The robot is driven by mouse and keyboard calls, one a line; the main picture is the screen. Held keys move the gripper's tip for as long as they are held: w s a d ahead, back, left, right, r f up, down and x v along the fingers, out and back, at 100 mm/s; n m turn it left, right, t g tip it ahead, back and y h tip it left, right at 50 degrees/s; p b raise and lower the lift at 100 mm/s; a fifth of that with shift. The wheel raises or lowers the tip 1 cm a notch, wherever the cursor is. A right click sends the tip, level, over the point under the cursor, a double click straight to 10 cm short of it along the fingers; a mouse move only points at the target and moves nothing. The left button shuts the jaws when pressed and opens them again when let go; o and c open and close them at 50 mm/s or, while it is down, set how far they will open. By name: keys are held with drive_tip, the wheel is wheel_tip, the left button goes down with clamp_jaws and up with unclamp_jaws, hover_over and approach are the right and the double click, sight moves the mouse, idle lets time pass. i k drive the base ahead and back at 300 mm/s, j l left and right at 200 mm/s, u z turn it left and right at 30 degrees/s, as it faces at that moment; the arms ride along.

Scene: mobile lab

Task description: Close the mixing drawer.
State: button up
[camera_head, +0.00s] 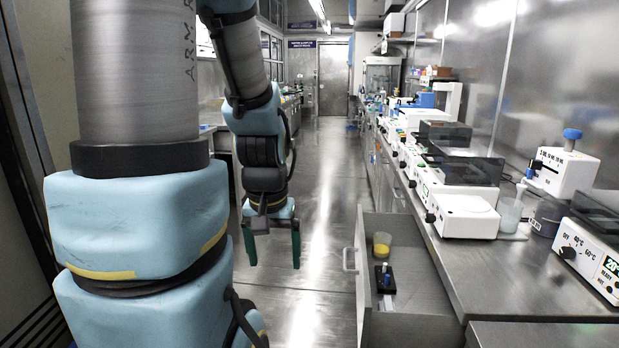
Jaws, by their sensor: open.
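The mixing drawer (412,256) is pulled out from under the right-hand bench into the aisle. Its front panel with a bar handle (349,262) faces left. Inside it are a yellow-filled cup (382,245) and a small dark holder (385,280) with blue and white parts. My gripper (272,258) hangs pointing down over the aisle, left of the drawer handle and apart from it. Its two teal fingers are spread and nothing is between them.
The right-hand steel bench (466,262) carries white lab devices, including a white plate device (465,216) and a heater with a green display (592,260). The aisle floor (315,190) is clear toward the far door (333,80). Cabinets line the left.

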sight(424, 316)
drive_tip(key=j+z, duration=0.8)
drive_tip(key=k+j+z, duration=0.15)
drive_tip(key=z, duration=0.3)
drive_tip(key=u, duration=1)
drive_tip(key=i+j+u, duration=0.2)
drive_tip(key=u, duration=0.15)
drive_tip(key=i+j+u, duration=0.4)
drive_tip(key=k+l, duration=0.05)
drive_tip(key=k, duration=0.05)
